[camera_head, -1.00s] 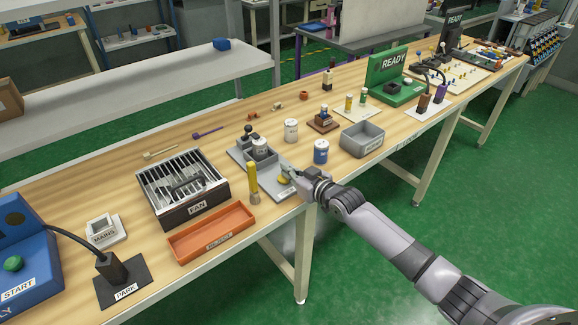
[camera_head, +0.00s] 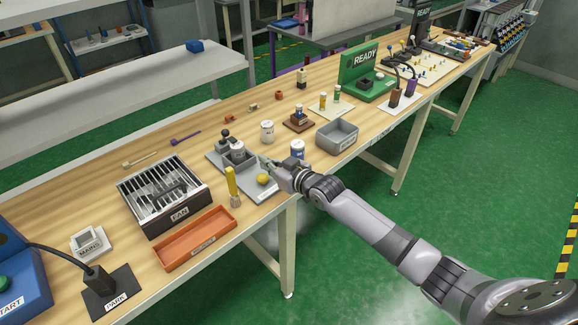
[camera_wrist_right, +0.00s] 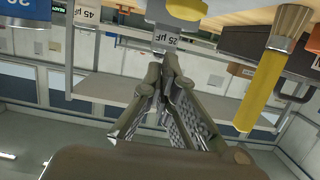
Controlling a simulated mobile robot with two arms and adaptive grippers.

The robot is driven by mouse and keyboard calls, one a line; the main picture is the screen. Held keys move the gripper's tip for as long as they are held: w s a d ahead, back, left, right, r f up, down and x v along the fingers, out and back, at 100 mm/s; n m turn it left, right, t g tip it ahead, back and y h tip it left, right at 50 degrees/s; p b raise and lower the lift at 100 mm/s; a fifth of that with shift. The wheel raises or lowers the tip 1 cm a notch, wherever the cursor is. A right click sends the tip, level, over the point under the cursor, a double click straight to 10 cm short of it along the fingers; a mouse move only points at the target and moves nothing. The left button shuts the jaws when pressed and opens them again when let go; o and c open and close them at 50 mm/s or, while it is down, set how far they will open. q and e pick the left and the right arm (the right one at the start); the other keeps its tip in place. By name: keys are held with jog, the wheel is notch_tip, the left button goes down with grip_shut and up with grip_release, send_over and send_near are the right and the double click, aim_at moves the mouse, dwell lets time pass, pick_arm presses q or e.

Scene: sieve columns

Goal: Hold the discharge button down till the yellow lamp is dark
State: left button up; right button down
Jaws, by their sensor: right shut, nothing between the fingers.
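A grey discharge station (camera_head: 252,191) lies on the bench, with a white can (camera_head: 238,152) in its socket and a black knob (camera_head: 225,134) at its back. A round yellow piece (camera_head: 263,180) sits on its front plate; I cannot tell whether it is the button or the lamp, or whether it is lit. It also shows at the top of the right wrist view (camera_wrist_right: 187,8). My right gripper (camera_head: 264,163) is shut and empty beside and above this piece, apart from it. Its closed fingers show in the right wrist view (camera_wrist_right: 165,80). My left gripper is out of view.
A yellow-handled brush (camera_head: 231,182) stands just left of the station. An orange tray (camera_head: 196,238) and a FAN box (camera_head: 165,195) lie further left. A blue-and-white can (camera_head: 297,148) stands close behind my right gripper, and a grey bin (camera_head: 337,136) is to its right.

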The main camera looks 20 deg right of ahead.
jog(key=v, duration=0.9)
jog(key=shift+s, duration=0.2)
jog(key=shift+d+f, duration=0.1)
jog(key=s+d+f+m+g+h, duration=0.1)
jog(key=s+d+f+g+h, duration=0.15)
jog(key=f, duration=0.75)
jog(key=s+d+f+m+g+h, duration=0.1)
jog(key=s+d+f, duration=0.15)
jog(key=f, duration=0.75)
jog(key=s+d+f+g+h, duration=0.1)
jog(key=s+f, duration=0.4)
jog(key=f, duration=0.3)
jog(key=s+f+g, duration=0.2)
jog(key=s+f, duration=0.4)
jog(key=f, duration=0.2)
jog(key=s+a+f+g, duration=0.2)
jog(key=s+f, duration=0.4)
jog(key=s, duration=0.6)
jog(key=s+a+f+g, duration=0.2)
jog(key=s+f, duration=0.4)
jog(key=s, duration=0.5)
jog(key=s+a+f+g, duration=0.2)
jog(key=s+f, duration=0.4)
jog(key=s, duration=0.6)
jog(key=shift+s+a+g+h, duration=0.3)
jog(key=shift+a+g+h, duration=0.05)
jog(key=shift+a+g, duration=0.1)
